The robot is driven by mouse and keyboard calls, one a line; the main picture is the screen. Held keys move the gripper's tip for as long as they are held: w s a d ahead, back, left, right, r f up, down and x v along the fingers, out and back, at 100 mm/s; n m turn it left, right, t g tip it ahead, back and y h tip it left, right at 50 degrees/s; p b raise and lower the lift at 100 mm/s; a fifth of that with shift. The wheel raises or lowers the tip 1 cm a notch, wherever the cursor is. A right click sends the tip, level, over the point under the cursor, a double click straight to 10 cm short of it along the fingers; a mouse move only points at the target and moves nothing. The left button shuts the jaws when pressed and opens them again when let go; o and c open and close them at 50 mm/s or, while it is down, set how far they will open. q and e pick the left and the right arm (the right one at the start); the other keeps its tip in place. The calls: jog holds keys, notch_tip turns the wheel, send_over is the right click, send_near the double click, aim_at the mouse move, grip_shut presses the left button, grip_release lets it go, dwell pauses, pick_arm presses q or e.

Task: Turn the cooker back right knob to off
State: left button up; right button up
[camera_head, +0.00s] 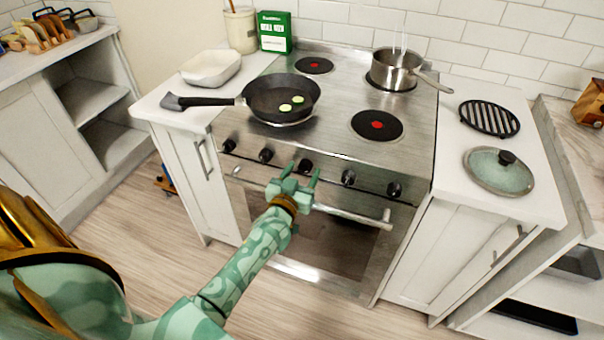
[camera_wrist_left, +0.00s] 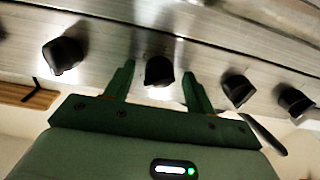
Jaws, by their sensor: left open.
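The cooker (camera_head: 330,150) has a row of several black knobs along its front panel. The middle knob (camera_head: 305,166) is just beyond my left gripper (camera_head: 304,171); in the left wrist view this knob (camera_wrist_left: 159,71) appears between the two open green fingers of the gripper (camera_wrist_left: 159,72). The fingers look clear of it on both sides. To its right are a knob (camera_head: 348,177) and the rightmost knob (camera_head: 394,189); to its left are two more. No labels are readable, so I cannot tell which knob serves the back right burner. My right gripper is out of view.
A frying pan (camera_head: 270,99) with green slices sits front left on the hob. A saucepan (camera_head: 392,73) stands on the back right burner. The front right burner (camera_head: 377,125) is bare, with a red centre. The oven handle (camera_head: 345,214) runs below the knobs.

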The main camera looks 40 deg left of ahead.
pick_arm(q)
jog(key=c, duration=1)
jog(key=shift+o, duration=0.2)
jog(key=shift+r+n+p, duration=0.1)
jog(key=shift+n+p, duration=0.5)
jog(key=shift+n, duration=0.5)
jog(key=n+p, duration=0.1)
jog(key=n, duration=0.1)
jog(key=shift+n, duration=0.3)
jog(key=n+p, duration=0.1)
jog(key=n, duration=0.2)
jog(key=shift+d, duration=0.1)
jog(key=shift+n, duration=2.2)
